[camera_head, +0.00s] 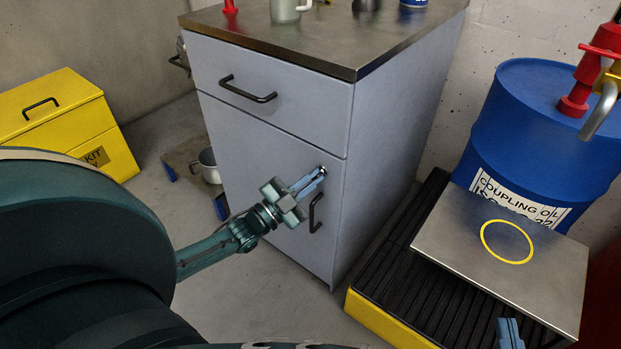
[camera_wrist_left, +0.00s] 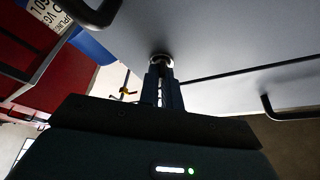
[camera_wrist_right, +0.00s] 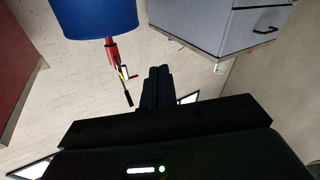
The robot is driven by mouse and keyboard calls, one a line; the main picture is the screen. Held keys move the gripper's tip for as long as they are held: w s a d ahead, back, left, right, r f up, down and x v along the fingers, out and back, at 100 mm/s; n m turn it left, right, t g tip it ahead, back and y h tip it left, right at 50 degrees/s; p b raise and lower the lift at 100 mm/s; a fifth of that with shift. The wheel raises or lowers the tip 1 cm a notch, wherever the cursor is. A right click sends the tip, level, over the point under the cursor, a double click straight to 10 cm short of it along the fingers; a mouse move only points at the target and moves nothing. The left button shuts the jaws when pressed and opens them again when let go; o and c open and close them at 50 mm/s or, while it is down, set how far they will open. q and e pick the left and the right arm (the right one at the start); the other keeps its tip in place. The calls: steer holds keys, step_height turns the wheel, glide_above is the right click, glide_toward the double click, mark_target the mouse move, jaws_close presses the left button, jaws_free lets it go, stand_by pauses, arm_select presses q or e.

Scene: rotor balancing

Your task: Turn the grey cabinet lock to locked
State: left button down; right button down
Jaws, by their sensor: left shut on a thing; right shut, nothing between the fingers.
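The grey cabinet (camera_head: 270,130) stands in the middle of the head view, with a drawer above a door. Its lock (camera_head: 322,170) is a small round metal piece near the door's upper right corner. My left gripper (camera_head: 316,177) is shut on the lock; the left wrist view shows the fingertips around the lock (camera_wrist_left: 161,60) on the door face. The fingers hide most of it, so I cannot tell its turn angle. My right gripper (camera_wrist_right: 159,72) is shut and empty, away from the cabinet; its tips show at the bottom of the head view (camera_head: 509,333).
A black door handle (camera_head: 315,213) is just below my left gripper, and a drawer handle (camera_head: 248,89) above. A blue drum (camera_head: 530,125) and a steel plate (camera_head: 500,255) with a yellow ring are at right. A yellow box (camera_head: 65,115) and a pot (camera_head: 208,165) are at left.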

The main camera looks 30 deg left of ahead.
arm_select(q)
steer(key=n+t+y, duration=0.1)
steer(key=n, duration=0.2)
steer(key=n+y+p, duration=0.1)
steer(key=n+y, duration=0.1)
steer(key=n, duration=0.2)
steer(key=shift+d+n+t+y, duration=0.15)
steer(key=shift+n+t+y, duration=0.15)
steer(key=shift+t, duration=0.1)
steer(key=shift+n+y, duration=0.9)
steer(key=shift+n, duration=0.9)
arm_select(e)
steer(key=shift+d+f+m+g+h, duration=0.1)
steer(key=shift+d+m+g+h, duration=0.2)
steer(key=shift+m+g+h, duration=0.15)
arm_select(q)
steer(key=shift+f+n+p, duration=0.1)
steer(key=shift+n+p, duration=0.2)
steer(key=shift+n, duration=0.1)
arm_select(e)
steer(key=shift+f, duration=0.1)
arm_select(q)
steer(key=c, duration=1.6)
jaws_free()
arm_select(e)
steer(key=shift+w+r, duration=0.15)
steer(key=shift+r, duration=0.05)
